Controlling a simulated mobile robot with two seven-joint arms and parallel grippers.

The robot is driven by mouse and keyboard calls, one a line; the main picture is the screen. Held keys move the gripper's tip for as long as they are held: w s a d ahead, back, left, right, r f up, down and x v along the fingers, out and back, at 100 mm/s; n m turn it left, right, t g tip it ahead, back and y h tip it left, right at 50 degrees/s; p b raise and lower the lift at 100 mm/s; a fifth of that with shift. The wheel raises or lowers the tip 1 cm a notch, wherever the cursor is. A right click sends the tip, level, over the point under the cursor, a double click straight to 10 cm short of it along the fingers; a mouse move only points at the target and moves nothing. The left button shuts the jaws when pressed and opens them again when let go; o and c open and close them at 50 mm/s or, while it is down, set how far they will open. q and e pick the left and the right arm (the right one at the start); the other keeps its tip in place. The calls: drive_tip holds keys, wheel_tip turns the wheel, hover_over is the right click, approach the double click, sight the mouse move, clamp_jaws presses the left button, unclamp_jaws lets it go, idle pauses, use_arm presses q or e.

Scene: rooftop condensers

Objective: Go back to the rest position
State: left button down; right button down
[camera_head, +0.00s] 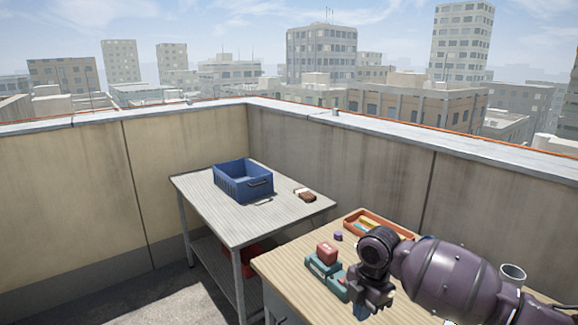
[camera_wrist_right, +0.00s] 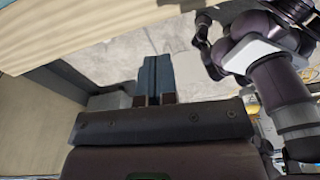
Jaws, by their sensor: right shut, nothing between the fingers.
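My right gripper (camera_head: 362,306) hangs over the near wooden table, just right of a teal device, with nothing held. Its fingers (camera_wrist_right: 155,98) show pressed together in the right wrist view. My purple right arm comes in from the right and hides part of the table. My left gripper does not show in the head view. Purple arm links stand at the right of the wrist view, with no clear left jaws.
The wooden table (camera_head: 285,266) bears the teal device (camera_head: 324,268) with a red block (camera_head: 326,252), an orange tray (camera_head: 352,232), a small purple item (camera_head: 338,237) and a cup (camera_head: 512,272). A blue crate (camera_head: 235,187) stands on the grey table (camera_head: 222,222) beside a brown object (camera_head: 306,196).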

drive_tip(key=s+a+f+m+t+y, duration=0.15)
drive_tip(key=s+f+m, duration=0.3)
drive_tip(key=s, duration=0.55)
drive_tip(key=s+a+f+m+y, duration=0.1)
drive_tip(key=s+a+f+m, duration=0.1)
drive_tip(key=s+f+m, duration=0.5)
drive_tip(key=s+d+r+m+t+h, duration=0.1)
drive_tip(key=s+d+m+h, duration=0.1)
drive_tip(key=s+d+m, duration=0.7)
drive_tip(key=s+d+r+m+t+h, duration=0.1)
drive_tip(key=s+d+r+m+h, duration=0.15)
drive_tip(key=s+d, duration=0.7)
drive_tip(key=w+a+f+t, duration=0.3)
drive_tip(key=w+f+t, duration=0.2)
drive_tip(key=f+t, duration=0.3)
drive_tip(key=shift+w+a+f+y, duration=0.25)
drive_tip(key=shift+a+f+y, duration=0.15)
drive_tip(key=shift+f, duration=0.1)
drive_tip(key=shift+d, duration=0.1)
